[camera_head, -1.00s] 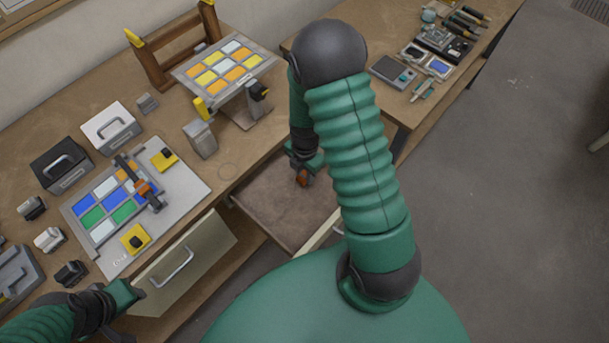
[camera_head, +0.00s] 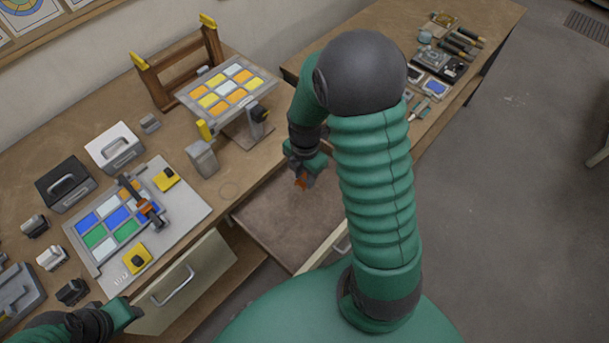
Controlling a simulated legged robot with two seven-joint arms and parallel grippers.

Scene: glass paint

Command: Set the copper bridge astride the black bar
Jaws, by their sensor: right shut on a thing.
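My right gripper (camera_head: 302,176) points down over the open brown drawer and is shut on a small copper piece (camera_head: 301,184), which looks like the copper bridge; its shape is mostly hidden by the jaws. The black bar (camera_head: 129,187) lies across the coloured glass panel on the pale board at the left. A copper-orange part (camera_head: 145,207) shows on the bar, and a dark end lies beyond it. My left gripper (camera_head: 126,315) is at the lower left, in front of the board's near edge, and its jaws cannot be made out.
The open drawer (camera_head: 280,225) lies below the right gripper, and a drawer front with a handle (camera_head: 185,280) juts out at left. Yellow clamps (camera_head: 138,258) sit on the board. A tilted glass panel (camera_head: 226,86) and a grey block (camera_head: 202,158) stand behind.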

